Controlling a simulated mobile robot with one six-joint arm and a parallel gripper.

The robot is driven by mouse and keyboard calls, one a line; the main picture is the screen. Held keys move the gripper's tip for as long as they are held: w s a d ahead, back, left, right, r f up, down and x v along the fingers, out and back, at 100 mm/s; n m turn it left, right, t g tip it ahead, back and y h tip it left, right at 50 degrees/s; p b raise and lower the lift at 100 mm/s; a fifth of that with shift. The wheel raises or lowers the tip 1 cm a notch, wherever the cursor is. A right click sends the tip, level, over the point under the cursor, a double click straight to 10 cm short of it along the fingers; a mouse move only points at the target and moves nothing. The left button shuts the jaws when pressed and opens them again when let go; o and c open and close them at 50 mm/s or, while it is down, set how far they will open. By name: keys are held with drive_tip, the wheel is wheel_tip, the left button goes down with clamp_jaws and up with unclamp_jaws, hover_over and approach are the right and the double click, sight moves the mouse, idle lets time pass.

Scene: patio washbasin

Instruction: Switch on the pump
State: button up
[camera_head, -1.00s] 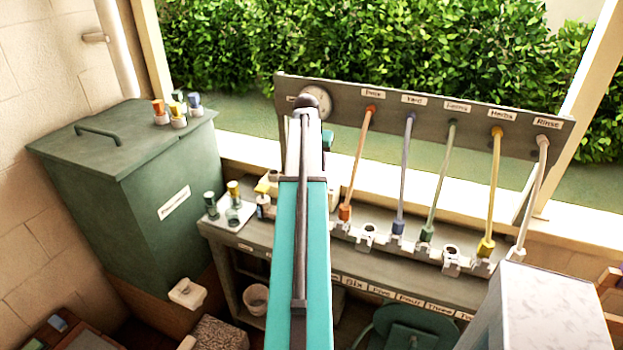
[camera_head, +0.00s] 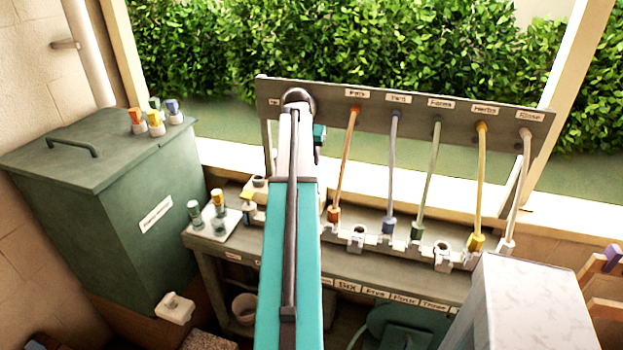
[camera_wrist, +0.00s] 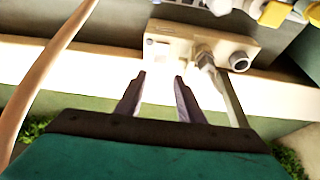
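A cream box (camera_wrist: 185,45), which may be the pump, lies ahead of my gripper in the wrist view. It has a small pale panel on its left and round pipe fittings on its right. A cream unit (camera_head: 258,187), probably the same one, shows partly behind my arm in the head view. My gripper (camera_wrist: 159,84) has its two dark fingers apart with nothing between them. The fingertips appear just short of the box's lower edge, and I see no clear contact. My arm hides the gripper's fingers in the head view. I cannot make out a switch for certain.
A grey board (camera_head: 400,115) with several coloured hoses stands behind the bench (camera_head: 215,250). A green bin (camera_head: 110,215) is at left and a pale box (camera_head: 530,310) at front right. A beige hose (camera_wrist: 45,75) crosses the wrist view's left side.

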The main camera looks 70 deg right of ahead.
drive_tip(key=shift+p+x, duration=1.75)
drive_tip(key=shift+x, duration=4.7)
drive_tip(key=shift+a, duration=0.1)
drive_tip(key=shift+w, duration=0.1)
